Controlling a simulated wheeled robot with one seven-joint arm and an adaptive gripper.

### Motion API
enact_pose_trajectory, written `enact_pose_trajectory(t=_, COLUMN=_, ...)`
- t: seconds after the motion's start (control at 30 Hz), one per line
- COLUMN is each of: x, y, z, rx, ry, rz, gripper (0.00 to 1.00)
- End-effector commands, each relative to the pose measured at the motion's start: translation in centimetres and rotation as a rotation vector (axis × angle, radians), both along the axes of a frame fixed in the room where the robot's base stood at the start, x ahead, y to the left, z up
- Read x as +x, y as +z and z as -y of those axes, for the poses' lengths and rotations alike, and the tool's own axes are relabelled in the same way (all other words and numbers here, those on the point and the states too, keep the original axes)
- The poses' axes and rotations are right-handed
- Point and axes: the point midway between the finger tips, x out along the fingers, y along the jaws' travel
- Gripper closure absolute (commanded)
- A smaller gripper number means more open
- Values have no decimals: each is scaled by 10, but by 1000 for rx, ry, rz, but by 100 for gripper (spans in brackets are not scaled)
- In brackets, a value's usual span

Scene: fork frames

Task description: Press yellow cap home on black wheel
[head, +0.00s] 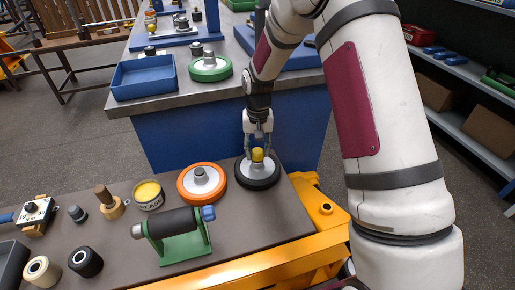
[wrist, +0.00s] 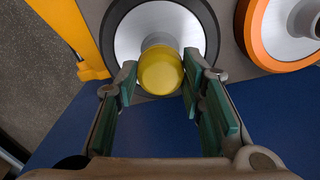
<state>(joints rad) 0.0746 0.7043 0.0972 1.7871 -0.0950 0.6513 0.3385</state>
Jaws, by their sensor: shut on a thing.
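The yellow cap (wrist: 160,71) is between the two finger pads of my gripper (wrist: 158,80) in the wrist view, and the pads close on its sides. In the head view the yellow cap (head: 257,154) sits at the hub of the black wheel (head: 258,183), with my gripper (head: 258,146) coming down from above. The black wheel (wrist: 207,22) has a silver disc face and lies flat on the bench. The cap hides most of the hub top in the wrist view, so I cannot tell whether it is fully seated.
An orange wheel (head: 202,182) lies just left of the black wheel. A green stand with a dark roller (head: 174,223), a tin (head: 149,195) and small tools are further left. The orange frame (head: 322,210) borders the bench at right. A blue bin (head: 144,77) and green wheel (head: 210,68) are on the bench behind.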

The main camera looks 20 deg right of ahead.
Motion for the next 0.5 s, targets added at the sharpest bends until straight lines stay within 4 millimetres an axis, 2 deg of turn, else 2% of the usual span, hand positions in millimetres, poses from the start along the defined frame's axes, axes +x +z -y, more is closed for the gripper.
enact_pose_trajectory(t=0.13, x=0, y=-4, z=0, rx=0, ry=0, rz=-1, gripper=83)
enact_pose_trajectory(t=0.17, x=0, y=-4, z=0, rx=0, ry=0, rz=-1, gripper=62)
enact_pose_trajectory(t=0.27, x=0, y=-4, z=0, rx=0, ry=0, rz=0, gripper=41)
enact_pose_trajectory(t=0.5, x=0, y=-4, z=0, rx=0, ry=0, rz=0, gripper=41)
